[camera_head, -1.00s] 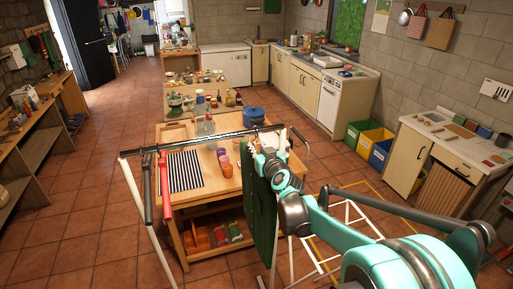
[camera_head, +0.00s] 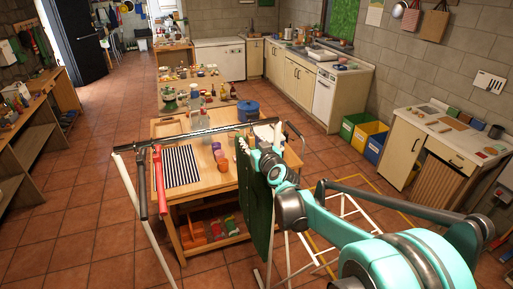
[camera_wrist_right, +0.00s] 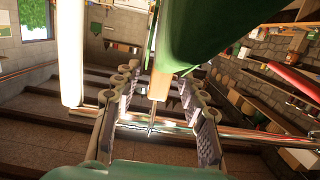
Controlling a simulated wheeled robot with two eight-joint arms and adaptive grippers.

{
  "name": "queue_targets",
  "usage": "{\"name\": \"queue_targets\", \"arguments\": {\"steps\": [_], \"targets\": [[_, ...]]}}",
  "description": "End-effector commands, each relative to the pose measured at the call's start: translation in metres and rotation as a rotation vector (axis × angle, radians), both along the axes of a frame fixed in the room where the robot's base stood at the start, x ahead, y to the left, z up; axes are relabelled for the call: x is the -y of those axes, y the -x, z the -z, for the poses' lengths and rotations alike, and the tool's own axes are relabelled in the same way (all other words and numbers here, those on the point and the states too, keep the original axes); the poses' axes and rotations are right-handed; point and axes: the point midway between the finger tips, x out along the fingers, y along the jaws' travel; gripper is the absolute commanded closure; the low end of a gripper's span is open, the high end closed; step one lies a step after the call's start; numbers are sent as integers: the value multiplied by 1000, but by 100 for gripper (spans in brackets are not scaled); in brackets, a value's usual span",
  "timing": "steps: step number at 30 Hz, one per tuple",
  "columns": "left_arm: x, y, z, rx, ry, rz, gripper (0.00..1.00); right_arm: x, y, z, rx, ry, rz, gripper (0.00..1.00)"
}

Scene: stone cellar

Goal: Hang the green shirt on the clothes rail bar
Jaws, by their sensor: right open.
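The green shirt (camera_head: 256,222) hangs upright on a hanger below the right end of the clothes rail bar (camera_head: 205,131). My right gripper (camera_head: 250,152) is at the shirt's top, close to the bar. In the right wrist view, the fingers of the right gripper (camera_wrist_right: 158,112) are spread apart. The hanger's wooden part (camera_wrist_right: 160,84) and thin metal hook lie between them, and the green shirt (camera_wrist_right: 215,30) is above. The hook meets the bar (camera_wrist_right: 250,133) in the picture; whether it sits over it I cannot tell. My left gripper is out of view.
A red hanging piece (camera_head: 160,182) and a black one (camera_head: 142,183) hang at the bar's left end. A wooden table (camera_head: 215,187) with a striped cloth (camera_head: 182,166), cups and a blue pot (camera_head: 248,110) stands behind the rail. Tiled floor is clear at left.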

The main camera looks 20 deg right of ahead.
Motion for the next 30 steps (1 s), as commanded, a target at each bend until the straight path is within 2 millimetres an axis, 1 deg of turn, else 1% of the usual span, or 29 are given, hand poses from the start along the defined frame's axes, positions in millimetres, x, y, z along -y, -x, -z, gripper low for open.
{"name": "queue_targets", "arguments": {"steps": [5, 9, 13, 18, 24, 26, 28, 29, 30], "targets": [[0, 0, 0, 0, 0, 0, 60, 1, 33, -5, 0, -1, 1, 58], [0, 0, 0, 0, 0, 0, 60, 3, 63, -10, 0, -1, 2, 58], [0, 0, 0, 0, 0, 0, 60, 3, 87, -13, 0, -1, 1, 58], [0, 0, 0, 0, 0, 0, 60, 4, 105, -16, 0, -1, 1, 58], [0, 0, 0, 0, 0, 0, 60, 4, 112, -17, -1, -1, 0, 58], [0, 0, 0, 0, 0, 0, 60, -1, 116, -16, -10, -1, -11, 58], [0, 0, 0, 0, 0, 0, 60, -14, 126, -11, -44, -4, -42, 58], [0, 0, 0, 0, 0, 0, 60, -22, 133, -6, -69, -6, -61, 58], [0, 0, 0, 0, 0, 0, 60, -34, 146, 1, -112, -12, -89, 58]]}}
